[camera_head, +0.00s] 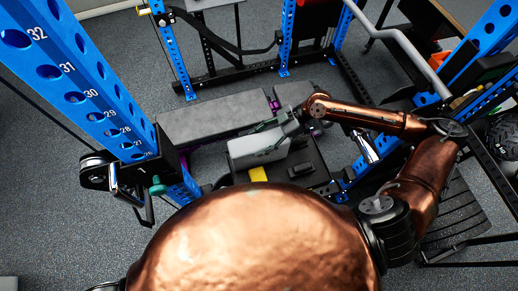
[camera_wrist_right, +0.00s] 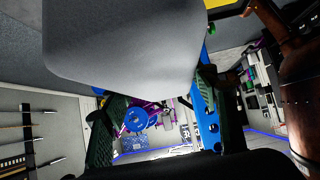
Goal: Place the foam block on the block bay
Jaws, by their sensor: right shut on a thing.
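The grey foam block (camera_head: 252,149) is held by my right gripper (camera_head: 283,128) in the middle of the head view. The block also fills the upper part of the right wrist view (camera_wrist_right: 125,45), between the fingers of the right gripper (camera_wrist_right: 158,98). The block hangs over or beside a dark flat surface (camera_head: 308,163) with a yellow patch (camera_head: 258,174). I cannot tell whether that surface is the block bay, nor whether the block touches it. My left gripper is not in view.
A long grey padded bench (camera_head: 210,119) lies just behind the block. A blue rack post (camera_head: 95,85) with numbers stands at the left, and more blue posts (camera_head: 172,50) stand at the back and right. Open speckled floor (camera_head: 60,215) shows at the left.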

